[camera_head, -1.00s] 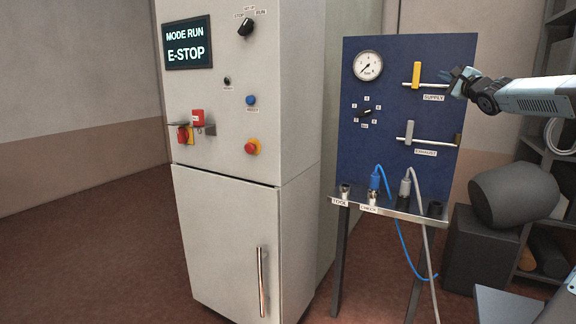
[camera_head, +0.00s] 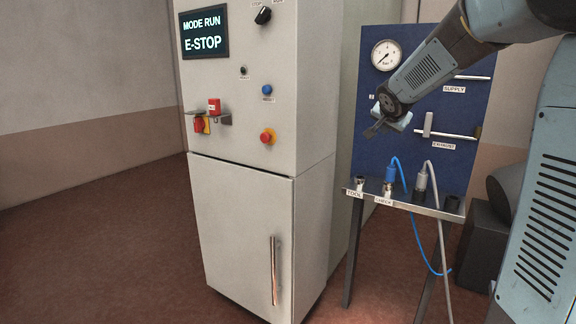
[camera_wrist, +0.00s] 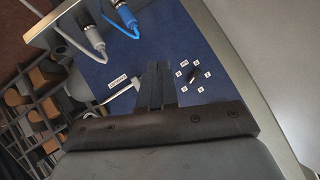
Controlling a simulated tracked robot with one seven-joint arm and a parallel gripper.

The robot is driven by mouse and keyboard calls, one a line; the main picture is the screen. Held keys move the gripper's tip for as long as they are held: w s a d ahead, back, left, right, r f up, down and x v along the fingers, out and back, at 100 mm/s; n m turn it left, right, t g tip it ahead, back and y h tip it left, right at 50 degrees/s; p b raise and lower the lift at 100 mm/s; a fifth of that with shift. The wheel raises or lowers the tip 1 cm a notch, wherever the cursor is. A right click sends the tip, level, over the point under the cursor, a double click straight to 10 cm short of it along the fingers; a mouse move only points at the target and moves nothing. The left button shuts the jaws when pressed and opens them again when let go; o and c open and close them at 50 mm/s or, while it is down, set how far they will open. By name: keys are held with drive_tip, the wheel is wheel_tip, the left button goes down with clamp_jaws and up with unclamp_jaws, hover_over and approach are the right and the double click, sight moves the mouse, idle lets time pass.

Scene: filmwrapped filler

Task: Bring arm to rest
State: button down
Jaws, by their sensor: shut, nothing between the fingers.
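My gripper (camera_head: 374,130) is in front of the blue panel (camera_head: 375,152) in the head view, at the end of my bent arm, which comes in from the upper right. Its fingers are together and hold nothing. In the wrist view my gripper (camera_wrist: 158,68) points at the blue panel (camera_wrist: 205,45), between the exhaust label and the small black selector knob (camera_wrist: 194,76). I cannot tell exactly how far the fingertips are from the panel.
The exhaust valve handle (camera_head: 428,124) stands just right of my gripper. Below is a shelf (camera_head: 420,207) with a blue hose plug (camera_head: 391,176) and a grey hose plug (camera_head: 421,182). A grey cabinet (camera_head: 240,200) stands left, its screen (camera_head: 204,34) reading MODE RUN, E-STOP.

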drive_tip(key=s+a+f+n+g+y, duration=0.1)
drive_tip(key=s+f+n, duration=0.1)
drive_tip(key=s, duration=1.1)
drive_tip(key=s+a+f+n+g, duration=0.2)
drive_tip(key=s+n, duration=0.1)
drive_tip(key=s, duration=1)
drive_tip(key=s+a+f+n+g+y, duration=0.1)
drive_tip(key=s+a+f+n+g, duration=0.1)
drive_tip(key=s, duration=1.1)
drive_tip(key=shift+f+n+y, duration=0.3)
drive_tip(key=shift+f+n, duration=0.3)
drive_tip(key=shift+n, duration=0.1)
